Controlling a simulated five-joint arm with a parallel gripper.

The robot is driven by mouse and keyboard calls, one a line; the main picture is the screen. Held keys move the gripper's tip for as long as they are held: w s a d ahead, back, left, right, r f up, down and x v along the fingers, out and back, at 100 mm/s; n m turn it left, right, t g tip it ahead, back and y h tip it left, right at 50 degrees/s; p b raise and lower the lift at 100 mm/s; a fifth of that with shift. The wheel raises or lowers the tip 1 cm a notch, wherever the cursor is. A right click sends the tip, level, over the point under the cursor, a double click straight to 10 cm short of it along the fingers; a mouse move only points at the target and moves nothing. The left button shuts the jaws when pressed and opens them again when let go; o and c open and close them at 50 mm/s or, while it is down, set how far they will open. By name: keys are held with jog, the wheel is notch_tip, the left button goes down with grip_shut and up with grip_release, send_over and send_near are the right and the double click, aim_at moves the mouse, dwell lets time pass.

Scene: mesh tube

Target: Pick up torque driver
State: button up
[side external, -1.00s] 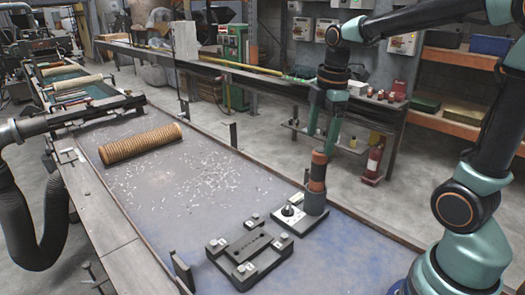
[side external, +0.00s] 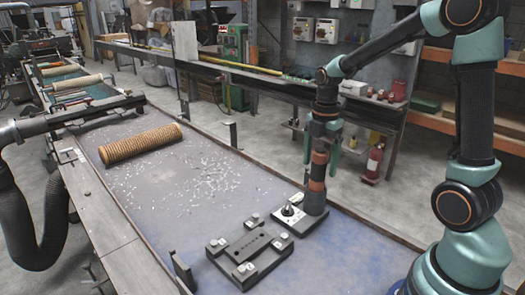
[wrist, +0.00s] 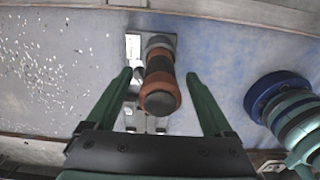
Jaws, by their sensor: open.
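The torque driver (side external: 317,172) stands upright with an orange and dark banded grip, its lower end in a grey holder (side external: 314,203) on the table. My gripper (side external: 321,158) points down over it, with its teal fingers on either side of the grip's upper part. In the wrist view the driver (wrist: 160,84) shows end-on between the fingers of my gripper (wrist: 158,75). The driver's lower tip is hidden in the holder.
A dark fixture plate (side external: 248,254) with several bolts lies left of the holder. A tan mesh tube (side external: 140,144) lies farther back on the blue-grey table (side external: 165,215). Bright metal chips are scattered between. A small bracket (side external: 182,270) rises at the table's front edge.

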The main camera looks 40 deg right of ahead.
aim_at(317, 176)
notch_tip(317, 176, down, 5)
jog(key=shift+a, duration=0.15)
jog(key=shift+r, duration=0.1)
grip_shut()
